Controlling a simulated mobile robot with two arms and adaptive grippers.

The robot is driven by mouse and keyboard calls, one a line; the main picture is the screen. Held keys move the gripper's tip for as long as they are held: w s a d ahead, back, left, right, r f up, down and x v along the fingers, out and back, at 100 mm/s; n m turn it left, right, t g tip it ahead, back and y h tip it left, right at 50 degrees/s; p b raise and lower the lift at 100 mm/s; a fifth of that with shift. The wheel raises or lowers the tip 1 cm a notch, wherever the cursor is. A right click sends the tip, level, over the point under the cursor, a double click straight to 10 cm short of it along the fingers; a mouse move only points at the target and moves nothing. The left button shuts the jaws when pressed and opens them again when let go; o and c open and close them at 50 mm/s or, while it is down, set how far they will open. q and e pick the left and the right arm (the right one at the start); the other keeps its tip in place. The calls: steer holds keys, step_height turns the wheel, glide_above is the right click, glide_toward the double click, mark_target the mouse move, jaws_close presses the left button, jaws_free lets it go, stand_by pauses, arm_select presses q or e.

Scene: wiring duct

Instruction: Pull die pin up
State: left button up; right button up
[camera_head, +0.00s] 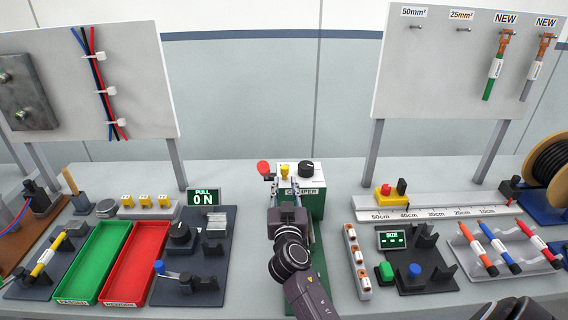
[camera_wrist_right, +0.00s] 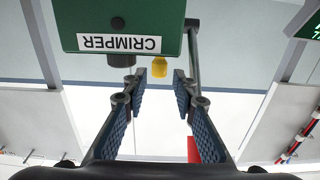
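The crimper (camera_head: 312,205) is a green box with a white CRIMPER label; it also shows upside down in the right wrist view (camera_wrist_right: 150,20). The yellow die pin (camera_head: 284,168) stands at its top. In the right wrist view the yellow pin (camera_wrist_right: 159,67) shows between the fingertip lines, apparently beyond them, with a gap on either side. My right gripper (camera_head: 287,188) is open and empty in front of the crimper; its blue-padded fingers also show in the right wrist view (camera_wrist_right: 156,82). I cannot tell the exact distance to the pin.
A red lever knob (camera_head: 263,168) is left of the pin and a black knob (camera_head: 306,168) is right of it. A ruler rail (camera_head: 450,207) lies right. Space above the crimper is free.

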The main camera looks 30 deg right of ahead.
mark_target(285, 173)
steer(key=x, duration=0.2)
steer(key=p+x, duration=0.1)
steer(key=shift+d+r, duration=0.1)
steer(key=shift+r, duration=0.15)
steer(key=x, duration=0.3)
steer(key=shift+w+d+f, duration=0.15)
steer(key=shift+w+f, duration=0.05)
steer(key=shift+w, duration=0.1)
steer(key=shift+w+d, duration=0.1)
steer(key=shift+w, duration=0.05)
steer(key=shift+c, duration=0.7)
arm_select(q)
steer(key=shift+s+a+r, duration=0.1)
steer(key=shift+s+r, duration=0.6)
steer(key=shift+s, duration=0.25)
arm_select(e)
jaws_close()
